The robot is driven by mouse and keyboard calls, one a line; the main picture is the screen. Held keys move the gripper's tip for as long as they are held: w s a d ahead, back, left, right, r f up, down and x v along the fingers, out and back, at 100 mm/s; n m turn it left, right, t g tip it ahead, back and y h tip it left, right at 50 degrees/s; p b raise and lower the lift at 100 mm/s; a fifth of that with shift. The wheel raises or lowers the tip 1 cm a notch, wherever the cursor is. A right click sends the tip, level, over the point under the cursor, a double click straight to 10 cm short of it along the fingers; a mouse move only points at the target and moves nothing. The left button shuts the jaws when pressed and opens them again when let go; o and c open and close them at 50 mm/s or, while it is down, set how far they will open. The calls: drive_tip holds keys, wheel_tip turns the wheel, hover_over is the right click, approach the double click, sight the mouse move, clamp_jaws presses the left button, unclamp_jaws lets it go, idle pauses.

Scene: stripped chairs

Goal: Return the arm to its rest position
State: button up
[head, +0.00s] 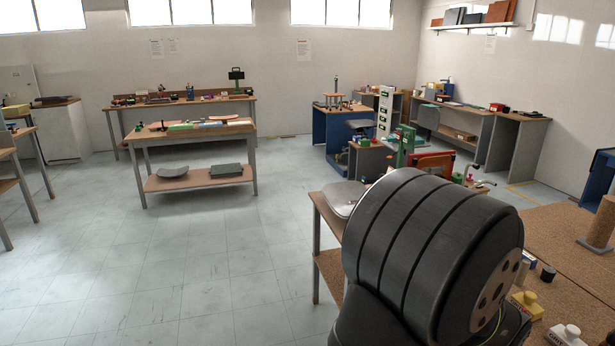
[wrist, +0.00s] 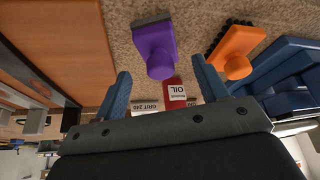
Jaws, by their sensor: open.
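In the wrist view my gripper (wrist: 160,68) is open, its two blue fingers spread with nothing held between them. A purple-handled tool (wrist: 155,50) lies on the cork-like surface just beyond the fingertips. A red container labelled OIL (wrist: 175,93) and a pale block marked GRIT 240 (wrist: 146,107) show between the fingers, partly hidden by the gripper's body. In the head view a thick dark link of my arm fills the lower right; my gripper does not show there.
An orange brush (wrist: 238,45) lies right of the fingers, near a blue object (wrist: 285,75). A brown wooden panel (wrist: 50,35) is close on the left. In the head view a workbench (head: 320,215) stands partly behind my arm; the tiled floor (head: 200,270) to its left is clear.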

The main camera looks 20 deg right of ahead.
drive_tip(key=v, duration=0.8)
drive_tip(key=x, duration=1.3)
drive_tip(key=shift+f, duration=0.2)
wheel_tip(320, 180, up, 5)
drive_tip(key=shift+s+r, duration=0.1)
drive_tip(key=shift+s, duration=0.1)
drive_tip(key=s+a+r, duration=0.2)
drive_tip(key=s+r, duration=0.5)
drive_tip(key=s, duration=0.4)
drive_tip(key=w+a+f+n+t+y, duration=0.1)
drive_tip(key=w+a+f+n, duration=0.15)
drive_tip(key=w, duration=0.75)
drive_tip(key=w+a+f+n, duration=0.1)
drive_tip(key=w+a+f, duration=0.15)
drive_tip(key=w, duration=0.65)
drive_tip(key=w+a+f+n+t+y, duration=0.1)
drive_tip(key=w+a+f+n, duration=0.2)
drive_tip(key=w+a, duration=1)
drive_tip(key=w, duration=0.3)
drive_tip(key=shift+w+a+f+n, duration=0.15)
drive_tip(key=shift+a+f+n, duration=0.1)
drive_tip(key=shift+n, duration=0.1)
